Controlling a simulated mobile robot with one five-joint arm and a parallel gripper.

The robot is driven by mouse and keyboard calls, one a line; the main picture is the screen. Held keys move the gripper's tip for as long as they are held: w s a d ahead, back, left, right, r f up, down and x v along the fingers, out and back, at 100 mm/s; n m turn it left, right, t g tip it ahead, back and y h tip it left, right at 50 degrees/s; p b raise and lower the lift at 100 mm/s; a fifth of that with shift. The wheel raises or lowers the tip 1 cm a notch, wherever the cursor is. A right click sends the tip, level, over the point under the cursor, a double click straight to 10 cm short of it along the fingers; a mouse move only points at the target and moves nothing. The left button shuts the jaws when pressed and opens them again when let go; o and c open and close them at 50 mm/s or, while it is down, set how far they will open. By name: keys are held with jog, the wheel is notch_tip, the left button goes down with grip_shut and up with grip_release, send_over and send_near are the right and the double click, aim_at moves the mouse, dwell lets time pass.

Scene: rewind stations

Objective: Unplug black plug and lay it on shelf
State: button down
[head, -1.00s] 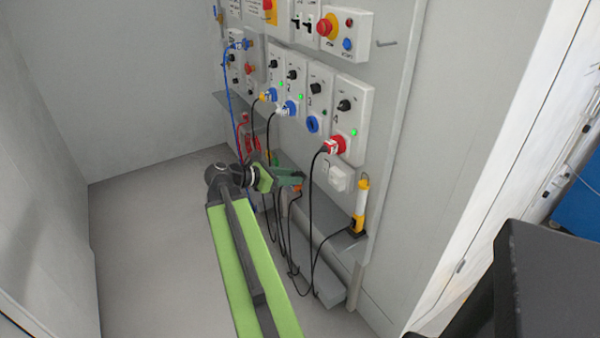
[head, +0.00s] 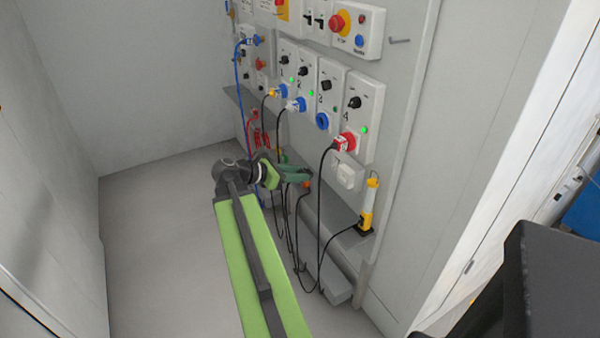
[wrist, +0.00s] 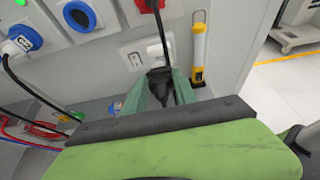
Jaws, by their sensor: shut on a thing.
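My gripper (head: 308,175) has green fingers and is low in front of the panel. In the wrist view, my gripper (wrist: 160,98) is shut on the black plug (wrist: 158,80), which sits between the fingertips. The fingers hide the plug in the head view. The white socket (head: 349,176) is just right of my fingertips, with a visible gap between them. In the wrist view the socket (wrist: 135,56) lies just beyond the plug. The grey shelf (head: 343,218) runs along the panel below the socket; it also shows in the wrist view (wrist: 97,108).
A red plug (head: 345,142) sits above the socket, its black cable hanging past my fingers. Blue sockets (head: 322,121) and several cables are to the left. A yellow and white lamp (head: 368,205) stands on the shelf's right end. Open floor (head: 150,230) lies left.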

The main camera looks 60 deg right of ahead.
jog(key=shift+w+a, duration=0.65)
jog(key=shift+a, duration=0.35)
dwell(0.3)
jog(key=w+a, duration=0.2)
jog(key=a, duration=0.1)
jog(key=w+a, duration=0.1)
jog(key=a, duration=0.1)
jog(key=shift+w, duration=0.1)
dwell(0.5)
